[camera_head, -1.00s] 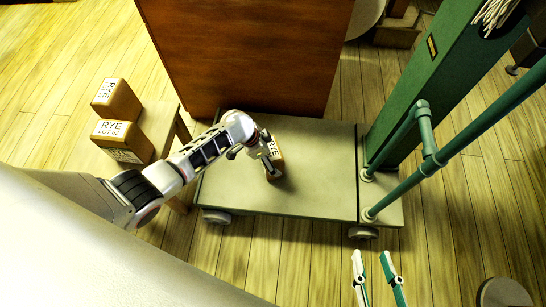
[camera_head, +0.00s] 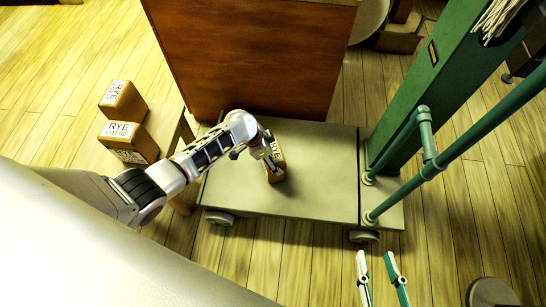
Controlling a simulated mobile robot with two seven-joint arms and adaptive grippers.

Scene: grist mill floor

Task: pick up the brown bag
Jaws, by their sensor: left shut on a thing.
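The bag's left side is partly hidden by the gripper. My right gripper (camera_head: 378,277) shows at the bottom edge, its two fingers apart and nothing between them. Two more brown RYE bags, a rear one (camera_head: 123,101) and a front one (camera_head: 128,142), sit on a small bench at left.
A large reddish-brown wooden bin (camera_head: 245,55) stands behind the cart. Green rails (camera_head: 428,150) and a green post (camera_head: 420,85) rise at the cart's right side. The small wooden bench (camera_head: 168,125) is left of the cart. The cart bed right of the bag is clear.

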